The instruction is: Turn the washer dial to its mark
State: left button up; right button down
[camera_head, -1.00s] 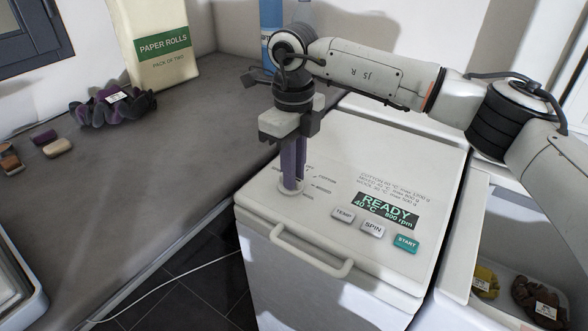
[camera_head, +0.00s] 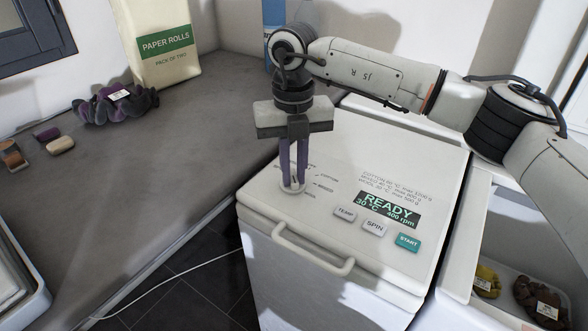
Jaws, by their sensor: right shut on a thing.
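The washer (camera_head: 400,150) is a white toploader with a panel on top. Its round white dial (camera_head: 292,190) sits near the panel's left edge, with small printed labels around its right side. My right gripper (camera_head: 293,180) points straight down, its purple fingers shut on the dial. The fingers partly hide the dial, and I cannot make out its pointer or the mark. The dark display (camera_head: 388,209) reads READY, 30 °C, 400 rpm. My left gripper is not in view.
Temp (camera_head: 345,214), spin (camera_head: 374,227) and start (camera_head: 407,242) buttons lie right of the dial. A handle (camera_head: 312,252) runs along the front. An open tub with clothes (camera_head: 538,297) is at right.

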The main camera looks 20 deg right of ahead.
aim_at(293, 178)
dwell(0.5)
jog(key=c, duration=1.7)
grip_release()
jog(key=shift+c, duration=0.2)
jog(key=shift+r, duration=0.1)
notch_tip(293, 178, up, 10)
